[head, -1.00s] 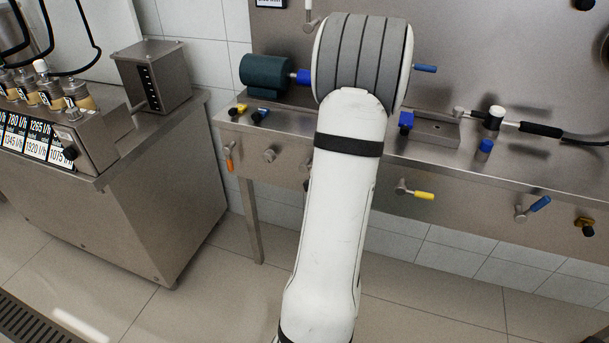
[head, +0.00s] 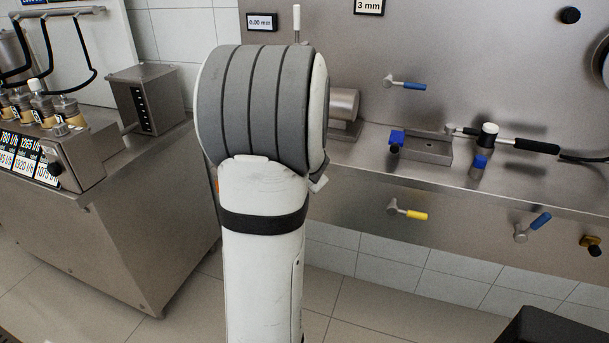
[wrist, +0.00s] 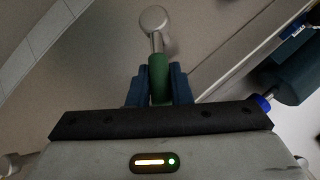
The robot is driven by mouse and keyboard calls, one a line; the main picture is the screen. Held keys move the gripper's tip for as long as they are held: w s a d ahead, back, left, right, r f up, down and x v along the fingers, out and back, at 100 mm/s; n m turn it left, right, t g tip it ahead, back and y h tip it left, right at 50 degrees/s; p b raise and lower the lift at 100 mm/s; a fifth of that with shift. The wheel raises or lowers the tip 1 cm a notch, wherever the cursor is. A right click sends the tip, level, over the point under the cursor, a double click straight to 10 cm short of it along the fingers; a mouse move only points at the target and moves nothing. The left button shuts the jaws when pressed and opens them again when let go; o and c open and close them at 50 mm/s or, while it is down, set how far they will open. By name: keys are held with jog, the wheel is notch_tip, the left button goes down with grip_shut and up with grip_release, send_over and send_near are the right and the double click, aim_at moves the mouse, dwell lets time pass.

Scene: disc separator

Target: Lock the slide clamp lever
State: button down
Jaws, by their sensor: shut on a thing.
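A lever with a green grip and a metal stem (wrist: 157,43) shows at the top middle of the wrist view. The stem ends in a round metal hub. My gripper (wrist: 159,76) is shut on the green grip, with one dark blue finger on each side. In the head view my arm hides the gripper and this lever. No label shows whether this is the slide clamp lever.
A dark teal motor (wrist: 302,72) with a blue collar is close to the gripper's right. A steel cabinet (head: 140,225) stands left.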

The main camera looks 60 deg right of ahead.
jog(key=shift+w+a+f, duration=0.1)
jog(key=shift+w+f, duration=0.05)
jog(key=shift+f, duration=0.05)
jog(key=c, duration=1.5)
grip_release()
jog(key=shift+o, duration=0.9)
jog(key=shift+r, duration=0.1)
jog(key=p+v, duration=0.3)
jog(key=v, duration=0.5)
